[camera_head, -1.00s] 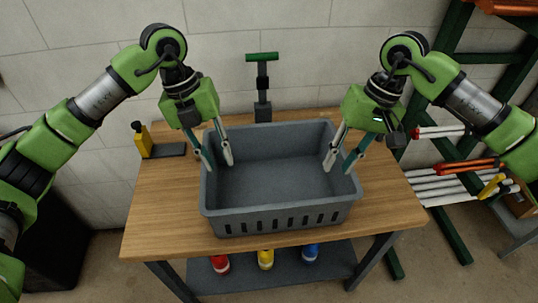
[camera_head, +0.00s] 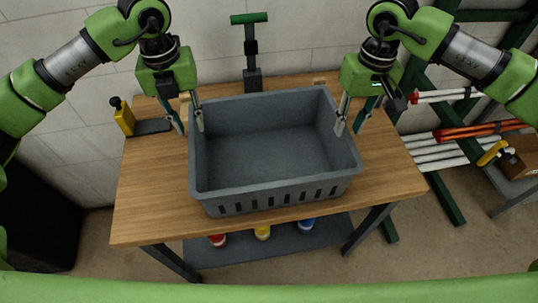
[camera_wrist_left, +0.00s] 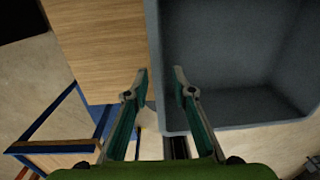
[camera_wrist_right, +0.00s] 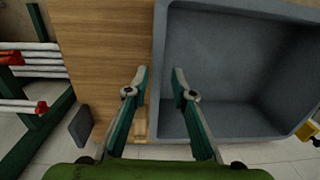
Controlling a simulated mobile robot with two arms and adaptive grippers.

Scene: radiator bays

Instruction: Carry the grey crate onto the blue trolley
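The grey crate (camera_head: 268,194) is empty and sits upright on a wooden workbench (camera_head: 150,205). My left gripper (camera_head: 188,130) is open at the crate's left wall, one finger outside and one inside. In the left wrist view the fingertips stand apart around the rim (camera_wrist_left: 154,50). My right gripper (camera_head: 348,130) is open at the right wall. In the right wrist view its fingertips stand apart on either side of the rim (camera_wrist_right: 158,60). A blue-framed piece (camera_wrist_left: 50,148) shows in the left wrist view; I cannot tell whether it is the blue trolley.
Red, yellow and blue items (camera_head: 262,232) sit on the lower shelf. A green rack (camera_head: 440,190) with pipes (camera_head: 440,160) is at the right. Bare bench top shows on both sides.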

